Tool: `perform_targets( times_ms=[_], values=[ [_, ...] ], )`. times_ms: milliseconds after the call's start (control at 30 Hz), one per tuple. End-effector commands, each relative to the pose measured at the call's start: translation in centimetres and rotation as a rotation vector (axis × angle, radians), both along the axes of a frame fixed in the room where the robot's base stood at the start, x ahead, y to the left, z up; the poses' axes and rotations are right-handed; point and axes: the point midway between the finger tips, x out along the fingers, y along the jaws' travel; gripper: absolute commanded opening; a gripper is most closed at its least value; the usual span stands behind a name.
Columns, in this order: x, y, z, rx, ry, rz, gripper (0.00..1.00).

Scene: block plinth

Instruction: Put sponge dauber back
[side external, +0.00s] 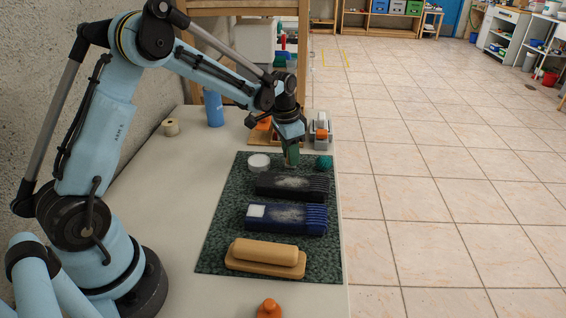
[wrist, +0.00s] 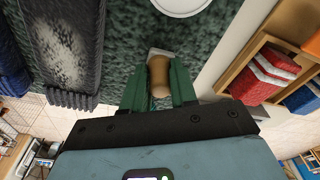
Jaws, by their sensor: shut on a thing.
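My gripper (side external: 291,155) is over the far part of the green mottled mat (side external: 217,246), behind the black block. In the wrist view its green fingers (wrist: 158,88) are shut on the sponge dauber (wrist: 160,75), which has a tan rounded handle and a pale flat end. The fingers hide most of the dauber in the side view. I cannot tell whether its end touches the mat. A white round dish (side external: 259,161) is just left of the gripper, and a teal ball-like thing (side external: 323,162) is to its right.
On the mat lie a black dusty ridged block (side external: 285,187), a blue ridged block (side external: 287,217) and a tan block (side external: 265,256). The table's left part is clear.

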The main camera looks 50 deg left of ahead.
Motion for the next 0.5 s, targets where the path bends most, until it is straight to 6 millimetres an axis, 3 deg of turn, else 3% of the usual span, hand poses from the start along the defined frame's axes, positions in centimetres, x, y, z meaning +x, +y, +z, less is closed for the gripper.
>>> perform_targets(
  times_ms=[167, 200, 367, 500],
  values=[
    [0.00, -0.01, -0.29, 0.000, 0.000, 0.000, 0.00],
    [-0.01, -0.01, -0.30, 0.000, 0.000, 0.000, 0.30],
    [0.00, -0.01, -0.27, 0.000, 0.000, 0.000, 0.53],
    [0.00, -0.01, -0.27, 0.000, 0.000, 0.000, 0.53]
  ],
)
